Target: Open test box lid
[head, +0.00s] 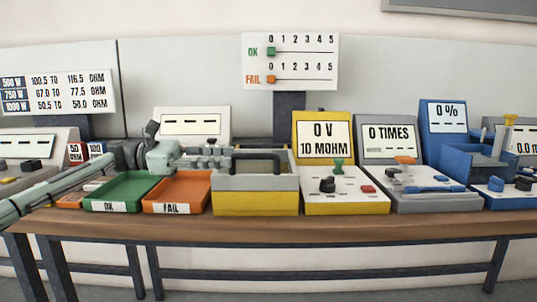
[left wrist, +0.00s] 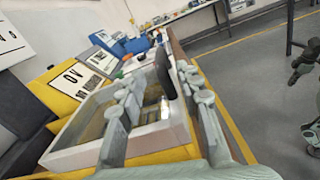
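The test box (head: 255,202) is yellow below, with a grey lid (head: 228,183) that looks shut. The lid has a window and a black bar handle (head: 270,157). My left gripper (head: 232,157) reaches in from the left over the box's left part, just left of the handle. In the left wrist view the lid (left wrist: 85,152) lies beneath my left gripper (left wrist: 160,82). Its two fingers are spread, and the black handle (left wrist: 164,72) shows between them, apparently not gripped. A grey-green part of mine shows at the right edge there, perhaps my right gripper; its fingers are unclear.
A green OK tray (head: 122,190) and an orange FAIL tray (head: 177,192) stand left of the box, below my left arm. A yellow 0 V tester (head: 345,200), a grey counter unit (head: 435,200) and blue devices (head: 443,125) stand to the right. The table's front edge (head: 270,228) is close.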

